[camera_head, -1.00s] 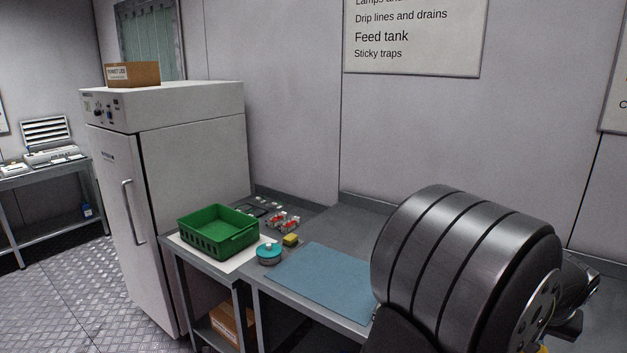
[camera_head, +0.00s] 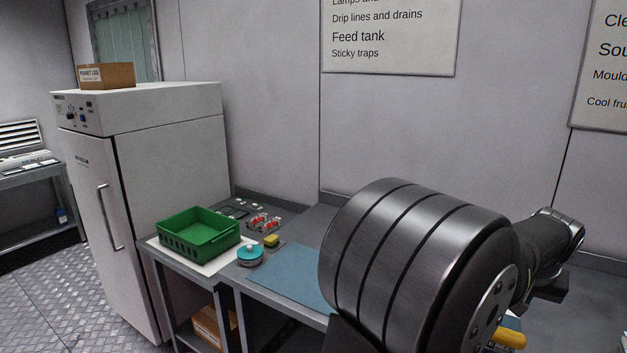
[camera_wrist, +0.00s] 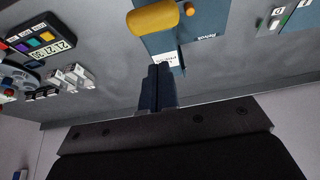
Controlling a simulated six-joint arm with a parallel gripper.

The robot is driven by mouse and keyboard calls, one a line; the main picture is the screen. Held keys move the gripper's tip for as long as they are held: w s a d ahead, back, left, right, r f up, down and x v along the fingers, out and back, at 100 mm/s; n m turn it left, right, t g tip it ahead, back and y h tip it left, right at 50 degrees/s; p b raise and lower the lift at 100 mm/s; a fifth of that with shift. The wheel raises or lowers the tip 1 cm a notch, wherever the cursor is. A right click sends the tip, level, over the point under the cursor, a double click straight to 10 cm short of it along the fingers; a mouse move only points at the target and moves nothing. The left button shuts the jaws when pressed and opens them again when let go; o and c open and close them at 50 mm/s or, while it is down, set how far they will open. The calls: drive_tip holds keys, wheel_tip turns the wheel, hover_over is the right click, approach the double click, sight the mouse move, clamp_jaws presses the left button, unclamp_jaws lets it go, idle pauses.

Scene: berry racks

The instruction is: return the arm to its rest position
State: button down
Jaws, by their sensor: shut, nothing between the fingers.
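My gripper (camera_wrist: 157,80) shows in the wrist view as two dark fingers pressed together, with nothing between them. It is over the grey worktop (camera_wrist: 105,75), tips towards a blue-grey item with a white label. In the head view my arm's large ribbed dark link fills the lower right, and the fingers cannot be made out there. A thinner dark part of my arm reaches right behind it.
A green crate (camera_head: 163,238), a teal round container (camera_head: 250,258), a yellow block (camera_head: 271,241) and a blue mat (camera_head: 290,285) are on the bench. A tall white cabinet (camera_head: 170,165) stands left. A yellow cylinder (camera_wrist: 153,17) and a display device (camera_wrist: 40,40) are near my gripper.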

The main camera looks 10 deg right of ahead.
sight(509, 329)
drive_tip(key=shift+f, duration=0.15)
drive_tip(key=shift+f, duration=2.95)
